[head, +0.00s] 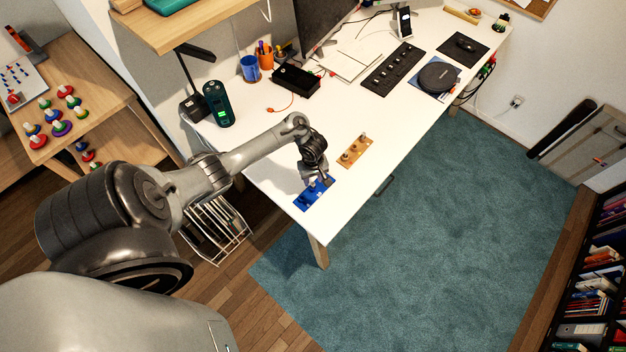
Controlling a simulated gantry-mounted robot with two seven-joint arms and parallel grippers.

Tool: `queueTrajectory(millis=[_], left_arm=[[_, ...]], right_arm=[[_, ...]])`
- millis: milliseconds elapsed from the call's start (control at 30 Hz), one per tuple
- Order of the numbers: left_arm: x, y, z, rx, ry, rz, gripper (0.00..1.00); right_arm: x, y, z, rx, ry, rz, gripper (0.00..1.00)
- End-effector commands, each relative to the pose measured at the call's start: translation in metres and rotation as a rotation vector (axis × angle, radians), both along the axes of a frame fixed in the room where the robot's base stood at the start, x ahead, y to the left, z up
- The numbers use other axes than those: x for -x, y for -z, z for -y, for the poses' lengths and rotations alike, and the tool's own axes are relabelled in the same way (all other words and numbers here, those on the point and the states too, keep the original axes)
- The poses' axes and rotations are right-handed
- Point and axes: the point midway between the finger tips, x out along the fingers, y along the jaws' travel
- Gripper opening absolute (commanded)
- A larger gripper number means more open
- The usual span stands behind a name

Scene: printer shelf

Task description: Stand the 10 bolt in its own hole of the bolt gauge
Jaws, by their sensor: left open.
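My left gripper (318,181) is open and hangs low over a blue plate (302,205) near the front left corner of the white table. Small dark pieces show at the plate beneath the fingers, partly hidden by the gripper. A tan block (345,161) with a few small upright bolt-like pieces (363,136) stands to the upper right of the blue plate. The pieces are too small to read sizes, so I cannot tell which is the 10 bolt, or which of the two is the bolt gauge. My right gripper is not in view.
The white table (330,115) is clear around the tan block. Farther back are a black tray (297,79), a dark green device (218,104), pen cups (250,68), a black strip (393,68) and a round black device (438,76). A wire rack (217,228) stands below the left edge.

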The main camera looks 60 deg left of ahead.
Motion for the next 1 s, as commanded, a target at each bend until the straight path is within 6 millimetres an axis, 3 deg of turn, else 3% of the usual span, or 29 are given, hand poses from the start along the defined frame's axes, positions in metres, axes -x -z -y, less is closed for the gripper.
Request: queueTrajectory(millis=[33,100,333,667,867,1000], left_arm=[[-0.001,-0.017,0.000,-0.001,0.001,0.002,0.42],[-0.001,-0.031,0.000,-0.001,0.000,0.002,0.42],[-0.001,-0.070,0.000,-0.001,0.001,0.002,0.42],[-0.002,-0.083,0.008,-0.015,0.062,0.018,0.42],[-0.006,-0.075,0.050,-0.088,0.348,0.094,0.42],[-0.003,-0.082,0.099,-0.168,0.641,0.159,0.42]], right_arm=[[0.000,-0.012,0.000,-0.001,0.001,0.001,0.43],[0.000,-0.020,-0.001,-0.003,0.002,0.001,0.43],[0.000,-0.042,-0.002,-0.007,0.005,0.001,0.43],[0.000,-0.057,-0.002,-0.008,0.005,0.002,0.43],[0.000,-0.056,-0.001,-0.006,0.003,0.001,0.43],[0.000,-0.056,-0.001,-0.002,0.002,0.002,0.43]])
